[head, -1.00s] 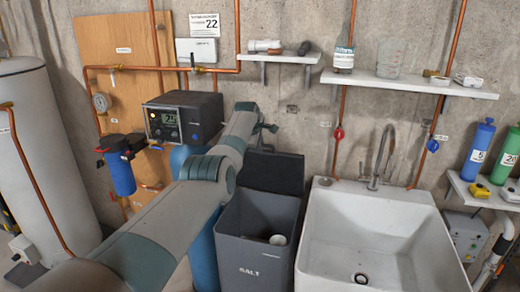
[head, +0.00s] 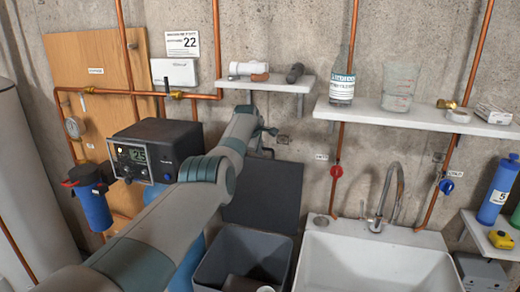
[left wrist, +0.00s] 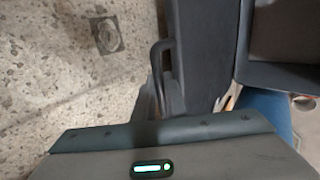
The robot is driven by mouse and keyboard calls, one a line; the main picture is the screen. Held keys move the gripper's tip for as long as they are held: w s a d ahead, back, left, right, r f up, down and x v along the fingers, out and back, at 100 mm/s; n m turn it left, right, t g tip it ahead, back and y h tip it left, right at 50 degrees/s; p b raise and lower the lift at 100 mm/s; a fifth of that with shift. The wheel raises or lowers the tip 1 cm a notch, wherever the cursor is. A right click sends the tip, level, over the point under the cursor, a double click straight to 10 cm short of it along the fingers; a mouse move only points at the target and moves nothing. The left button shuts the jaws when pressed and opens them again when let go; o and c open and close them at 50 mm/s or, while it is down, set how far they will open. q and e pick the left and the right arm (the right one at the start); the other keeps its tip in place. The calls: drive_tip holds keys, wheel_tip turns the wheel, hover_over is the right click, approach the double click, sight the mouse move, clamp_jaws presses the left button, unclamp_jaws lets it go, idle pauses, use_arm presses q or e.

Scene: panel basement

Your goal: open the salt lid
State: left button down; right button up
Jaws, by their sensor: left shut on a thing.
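The salt bin (head: 286,244) is a dark grey open-topped box at the bottom middle of the head view. Its dark lid (head: 262,196) stands raised behind the opening, close to the wall. A pale round thing (head: 265,289) shows low inside the bin. My left gripper (head: 268,142) is at the lid's top edge, partly hidden by its own arm. In the left wrist view, a dark looped handle (left wrist: 162,62) on the lid (left wrist: 205,50) runs down between the fingers, and the gripper is shut on it. My right gripper is not in view.
A white sink (head: 375,262) with a tap stands close to the right of the bin. The control head (head: 155,150) is left of the arm. Wall shelves (head: 430,118) and copper pipes are behind, above the lid.

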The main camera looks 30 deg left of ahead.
use_arm(q)
drive_tip(key=shift+w+f, duration=0.15)
drive_tip(key=shift+f, duration=0.05)
drive_tip(key=c, duration=1.8)
unclamp_jaws()
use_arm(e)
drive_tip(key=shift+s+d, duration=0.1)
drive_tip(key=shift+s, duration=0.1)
use_arm(q)
drive_tip(key=shift+s+r, duration=0.15)
drive_tip(key=shift+s, duration=0.05)
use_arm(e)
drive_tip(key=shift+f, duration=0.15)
